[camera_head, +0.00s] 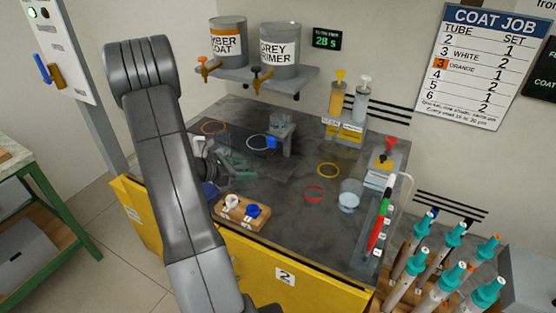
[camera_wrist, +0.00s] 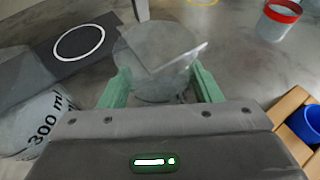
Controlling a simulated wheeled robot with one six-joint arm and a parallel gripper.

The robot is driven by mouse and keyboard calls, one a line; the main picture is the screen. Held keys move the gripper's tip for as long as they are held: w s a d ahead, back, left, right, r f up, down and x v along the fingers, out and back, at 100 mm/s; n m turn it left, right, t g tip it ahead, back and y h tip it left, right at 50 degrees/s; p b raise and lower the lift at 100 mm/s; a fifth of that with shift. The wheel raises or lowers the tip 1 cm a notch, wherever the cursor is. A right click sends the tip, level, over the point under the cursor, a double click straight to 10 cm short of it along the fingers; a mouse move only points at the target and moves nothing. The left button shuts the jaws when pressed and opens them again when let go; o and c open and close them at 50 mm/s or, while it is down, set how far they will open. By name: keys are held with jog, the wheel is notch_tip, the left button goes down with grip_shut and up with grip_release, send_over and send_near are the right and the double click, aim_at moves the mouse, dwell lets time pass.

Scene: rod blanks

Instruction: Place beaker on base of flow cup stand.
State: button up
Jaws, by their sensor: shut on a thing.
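My gripper (camera_wrist: 162,85) has green fingers, shut on either side of a round, greyish see-through vessel that looks like the beaker (camera_wrist: 160,85). A flat grey plate-like shape overlaps its top in the wrist view; I cannot tell whether they touch. In the head view my gripper (camera_head: 238,165) is low over the bench, left of the flow cup stand, and the beaker is hard to make out there. The flow cup stand (camera_head: 283,128) is a small grey frame beside a dark base with a white ring (camera_head: 258,142). The white ring (camera_wrist: 80,42) also shows left of my fingers.
A clear cup of pale liquid (camera_head: 349,197) stands on the right, near red (camera_head: 314,194) and yellow (camera_head: 328,170) rings. A wooden block (camera_head: 240,213) with blue and white pieces is at the front edge. A "300 ml" container (camera_wrist: 35,125) is close on the wrist view's left.

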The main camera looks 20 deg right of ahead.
aim_at(278, 165)
jog(key=d, duration=0.3)
jog(key=w+d, duration=0.1)
jog(key=d, duration=0.2)
jog(key=w+d, duration=0.1)
jog(key=d, duration=0.2)
jog(key=shift+d, duration=0.4)
jog(key=d, duration=0.2)
jog(key=shift+w+d+p, duration=0.25)
jog(key=shift+d+p, duration=0.15)
jog(key=shift+f+b, duration=0.35)
jog(key=shift+f, duration=0.4)
jog(key=shift+a, duration=0.1)
jog(key=shift+f, duration=0.1)
jog(key=shift+f, duration=0.15)
jog(key=o, duration=1)
